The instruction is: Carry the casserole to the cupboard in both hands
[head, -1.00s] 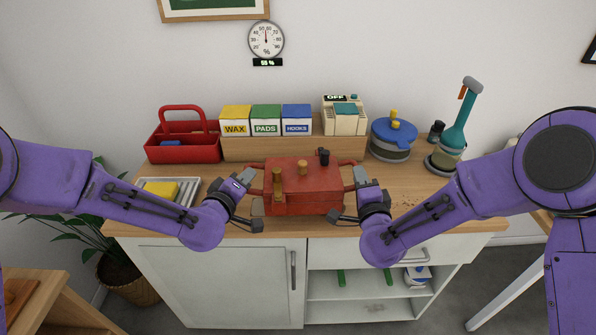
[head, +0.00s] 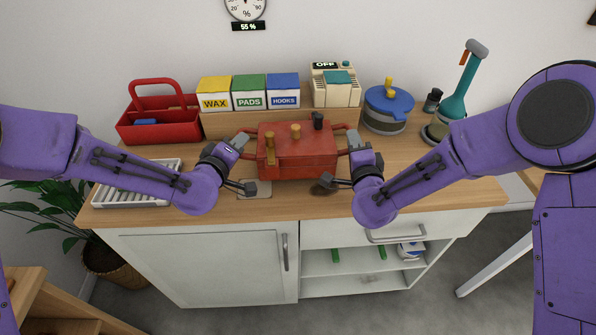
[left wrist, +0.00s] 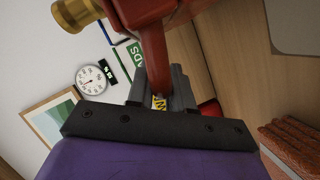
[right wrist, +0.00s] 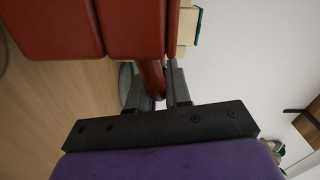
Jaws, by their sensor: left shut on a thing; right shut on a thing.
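The casserole (head: 297,158) is a red, lidded, box-shaped pot with side handles and several knobs on top, level over the wooden worktop. My left gripper (head: 240,143) is shut on its left handle, which shows between the fingers in the left wrist view (left wrist: 152,55). My right gripper (head: 349,146) is shut on its right handle, seen in the right wrist view (right wrist: 151,75). Whether the base clears the worktop is hard to tell. A white cupboard (head: 195,265) below has a closed door at left and open shelves at right.
Behind stand a red caddy (head: 165,130), WAX, PADS and HOOKS boxes (head: 248,93) on a wooden riser (head: 225,125), a cream appliance (head: 335,90), a blue-lidded pot (head: 388,108) and a teal brush (head: 458,95). A white rack (head: 130,197) lies left. A drawer handle protrudes in front.

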